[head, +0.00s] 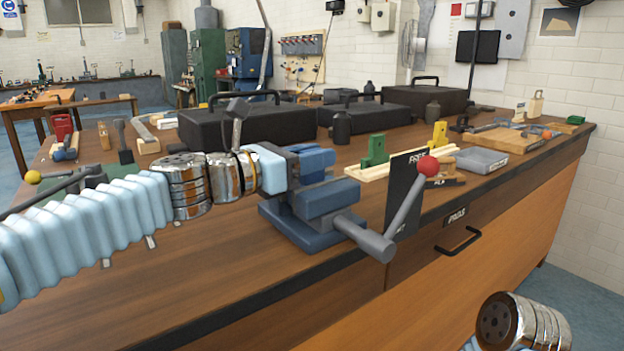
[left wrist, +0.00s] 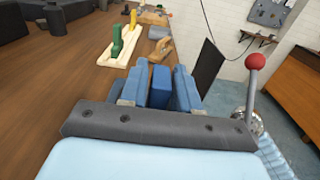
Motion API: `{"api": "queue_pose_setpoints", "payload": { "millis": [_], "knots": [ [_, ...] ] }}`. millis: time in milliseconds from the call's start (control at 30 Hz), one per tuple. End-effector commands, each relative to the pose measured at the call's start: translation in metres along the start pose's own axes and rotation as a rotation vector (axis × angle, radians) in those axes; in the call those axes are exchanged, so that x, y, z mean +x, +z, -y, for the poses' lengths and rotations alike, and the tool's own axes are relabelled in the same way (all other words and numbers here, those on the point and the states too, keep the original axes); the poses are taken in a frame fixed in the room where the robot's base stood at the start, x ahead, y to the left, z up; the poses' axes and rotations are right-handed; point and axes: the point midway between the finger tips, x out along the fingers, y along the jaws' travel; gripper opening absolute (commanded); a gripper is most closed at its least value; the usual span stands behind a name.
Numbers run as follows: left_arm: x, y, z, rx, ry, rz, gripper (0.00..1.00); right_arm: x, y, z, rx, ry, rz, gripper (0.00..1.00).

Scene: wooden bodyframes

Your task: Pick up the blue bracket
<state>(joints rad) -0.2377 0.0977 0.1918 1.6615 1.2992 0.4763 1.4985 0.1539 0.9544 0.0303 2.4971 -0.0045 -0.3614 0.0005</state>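My left gripper (head: 318,172) is over the front part of the bench, right at a blue vise (head: 305,232) with a grey screw and a red-balled lever. In the left wrist view its two blue fingers (left wrist: 160,92) stand apart. A darker blue block (left wrist: 160,85) shows between them; I cannot tell whether it is the blue bracket or part of the vise, or whether the fingers touch it. A green bracket (head: 375,150) and a yellow bracket (head: 440,135) stand upright on a pale wooden frame (head: 378,173) to the right. My right gripper is out of view.
Black cases (head: 245,123) stand along the back of the bench. A grey tray (head: 481,160) and a wooden board (head: 505,138) lie to the right. A dark upright panel (head: 402,190) and the red ball (head: 428,166) stand close right of my left gripper.

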Motion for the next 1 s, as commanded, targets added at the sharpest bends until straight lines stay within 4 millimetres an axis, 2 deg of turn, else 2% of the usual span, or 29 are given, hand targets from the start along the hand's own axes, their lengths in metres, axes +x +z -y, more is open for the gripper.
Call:
{"api": "queue_pose_setpoints", "payload": {
  "millis": [33,200,633,833,1000],
  "knots": [
    [0.000,0.000,0.000,0.000,0.000,0.000,0.23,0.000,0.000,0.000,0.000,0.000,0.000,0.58],
    [0.000,0.000,0.000,0.000,0.000,0.000,0.00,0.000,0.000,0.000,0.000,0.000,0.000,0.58],
    [-0.001,0.007,0.000,0.001,0.000,0.001,0.00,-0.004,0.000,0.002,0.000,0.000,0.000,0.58],
    [-0.001,0.037,0.000,0.002,0.000,0.003,0.00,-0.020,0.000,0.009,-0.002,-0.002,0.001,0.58],
    [0.000,0.071,0.001,0.007,-0.001,0.007,0.00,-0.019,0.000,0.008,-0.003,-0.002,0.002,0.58]
  ]
}}
